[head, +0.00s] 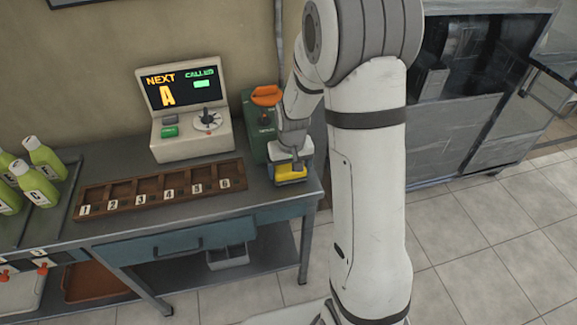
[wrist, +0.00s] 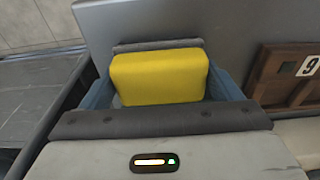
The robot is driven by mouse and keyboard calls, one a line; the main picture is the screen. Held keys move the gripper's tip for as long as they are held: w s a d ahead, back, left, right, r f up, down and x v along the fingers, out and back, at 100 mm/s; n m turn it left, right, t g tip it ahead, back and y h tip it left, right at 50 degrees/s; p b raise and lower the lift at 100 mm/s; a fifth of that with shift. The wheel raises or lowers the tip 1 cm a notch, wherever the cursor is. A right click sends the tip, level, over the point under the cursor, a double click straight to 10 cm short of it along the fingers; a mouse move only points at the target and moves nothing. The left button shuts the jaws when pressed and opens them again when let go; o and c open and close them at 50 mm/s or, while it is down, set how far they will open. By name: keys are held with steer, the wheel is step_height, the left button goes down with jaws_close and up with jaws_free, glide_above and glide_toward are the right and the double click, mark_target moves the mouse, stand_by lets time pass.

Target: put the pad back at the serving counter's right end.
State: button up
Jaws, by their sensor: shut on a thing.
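The pad is a yellow block (wrist: 160,77) held between the jaws of my gripper (wrist: 158,84) in the wrist view. A grey jaw edge shows behind it and a dark padded edge in front. Blue surfaces show on both sides of the pad; I cannot tell what they belong to. In the head view the yellow pad (head: 291,173) is at the right end of the serving counter (head: 222,205), just right of the numbered rack, with my gripper (head: 290,163) over it. I cannot tell whether its underside touches the counter top.
The numbered wooden rack (head: 160,190) lies close to the left of the pad. The display console (head: 187,118) and a green machine with an orange top (head: 260,128) stand behind. Green bottles (head: 42,158) stand at far left. Floor lies beyond the counter's right edge.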

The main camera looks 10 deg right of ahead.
mark_target(290, 169)
steer(key=shift+f+b, duration=0.3)
steer(key=shift+f, duration=0.1)
steer(key=o, duration=0.9)
steer(key=shift+r, duration=0.15)
steer(key=r, duration=0.5)
steer(key=s+r, duration=0.1)
steer(key=r, duration=0.1)
steer(key=shift+r, duration=0.4)
steer(key=shift+t, duration=0.6)
steer(key=s+r+p, duration=0.1)
steer(key=s+r, duration=0.3)
steer(key=s, duration=0.2)
steer(key=s+r, duration=0.4)
steer(key=s, duration=0.3)
steer(key=s+r+p, duration=0.1)
steer(key=s+r, duration=0.3)
steer(key=s, duration=0.3)
steer(key=shift+s+a+r+p, duration=0.1)
steer(key=shift+a+r+p, duration=0.1)
steer(key=shift+p, duration=0.1)
